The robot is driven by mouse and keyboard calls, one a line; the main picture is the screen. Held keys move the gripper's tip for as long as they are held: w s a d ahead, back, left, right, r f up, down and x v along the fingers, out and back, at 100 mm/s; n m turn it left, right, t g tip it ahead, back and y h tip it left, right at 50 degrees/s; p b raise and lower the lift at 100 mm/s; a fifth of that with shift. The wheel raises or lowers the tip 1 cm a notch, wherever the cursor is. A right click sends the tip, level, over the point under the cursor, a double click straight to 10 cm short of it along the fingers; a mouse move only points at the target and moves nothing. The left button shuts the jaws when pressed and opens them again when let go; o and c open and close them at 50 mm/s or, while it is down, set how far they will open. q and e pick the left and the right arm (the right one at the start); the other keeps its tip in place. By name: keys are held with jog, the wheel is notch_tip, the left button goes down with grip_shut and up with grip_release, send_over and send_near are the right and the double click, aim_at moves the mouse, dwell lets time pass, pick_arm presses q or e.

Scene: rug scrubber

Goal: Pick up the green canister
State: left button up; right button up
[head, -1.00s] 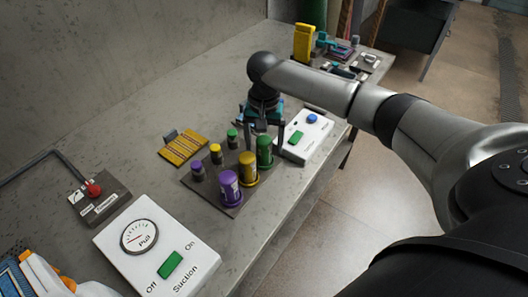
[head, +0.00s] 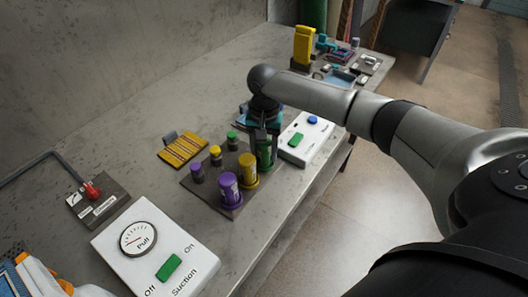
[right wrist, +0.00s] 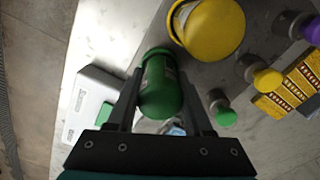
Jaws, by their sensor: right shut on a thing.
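The green canister (head: 265,152) stands at the back right corner of a dark tray (head: 208,189) on the bench. My right gripper (head: 262,143) has come down from above and is shut on the canister. In the right wrist view the green canister (right wrist: 162,85) sits between the two fingers of the gripper (right wrist: 160,95). My left gripper is not in view.
A yellow canister (head: 248,170) stands close beside the green one, with a purple canister (head: 230,188) beyond it. Several small capped bottles stand behind. A white switch box (head: 305,138) lies to the right. A suction panel (head: 155,246) is at front left.

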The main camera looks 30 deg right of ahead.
grip_shut()
notch_tip(320, 180, up, 20)
jog(key=p, duration=0.3)
jog(key=shift+p, duration=0.3)
jog(key=shift+o, duration=1.8)
grip_release()
jog(key=c, duration=0.7)
